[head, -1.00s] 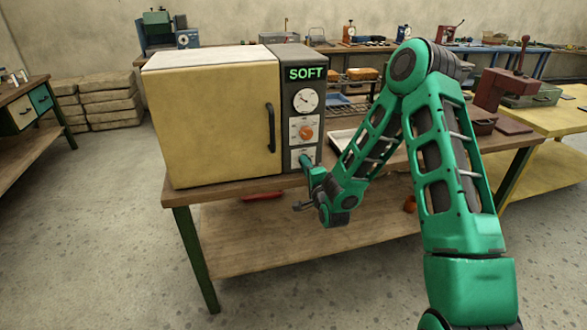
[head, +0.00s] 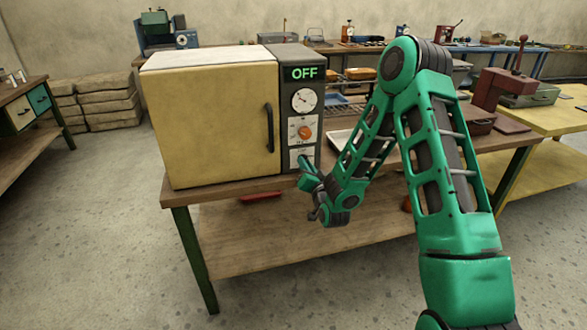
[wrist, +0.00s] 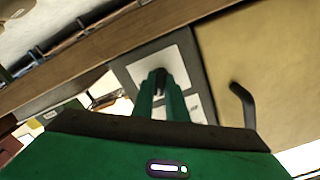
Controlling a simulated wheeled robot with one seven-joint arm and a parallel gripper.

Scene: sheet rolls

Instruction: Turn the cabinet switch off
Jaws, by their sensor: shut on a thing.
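The cream cabinet (head: 210,125) stands on a wooden bench, with a grey control panel on its right side. The panel's display (head: 304,73) reads OFF in green. Below it are a round gauge (head: 304,100) and an orange knob (head: 304,132). My gripper (head: 304,163) is at the low white plate of the panel and covers the switch there in the head view. In the wrist view my gripper (wrist: 161,80) is shut on a small dark switch lever (wrist: 160,75) in front of the white plate (wrist: 183,52).
The cabinet door's dark handle (head: 269,127) is left of the panel; it also shows in the wrist view (wrist: 243,105). A pale tray (head: 342,139) lies on the bench (head: 235,187) to the right. A dark red press (head: 500,90) stands farther right.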

